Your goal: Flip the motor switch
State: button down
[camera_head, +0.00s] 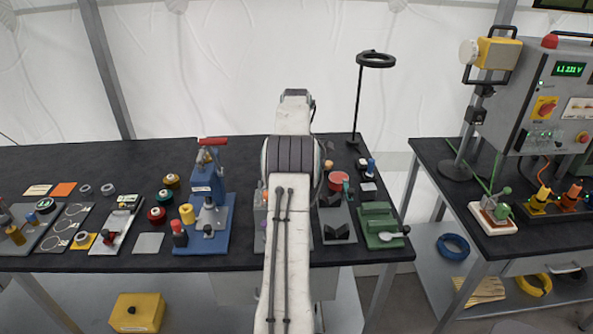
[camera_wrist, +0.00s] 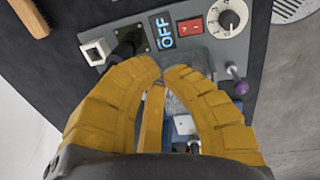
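A grey control panel (camera_wrist: 206,50) fills the top middle of the wrist view. It carries a lit display reading OFF (camera_wrist: 162,30), a red rocker switch (camera_wrist: 191,26), a white dial with a black knob (camera_wrist: 228,18) and a black lever on a dark square plate (camera_wrist: 128,40). I cannot tell from labels which of these is the motor switch. My gripper (camera_wrist: 166,70) has two yellow segmented fingers whose tips meet just below the display, in front of the panel. Nothing is seen held at the tips. In the head view my arm hides the gripper and most of the panel.
A purple-knobbed lever (camera_wrist: 238,86) stands right of the fingers, and a white square frame (camera_wrist: 96,51) sits left. A wooden-handled brush (camera_wrist: 30,16) lies top left. On the dark bench, a blue press (camera_head: 207,205) and a green fixture (camera_head: 380,225) flank my arm.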

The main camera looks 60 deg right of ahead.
jog(key=shift+r, duration=0.65)
dwell(0.4)
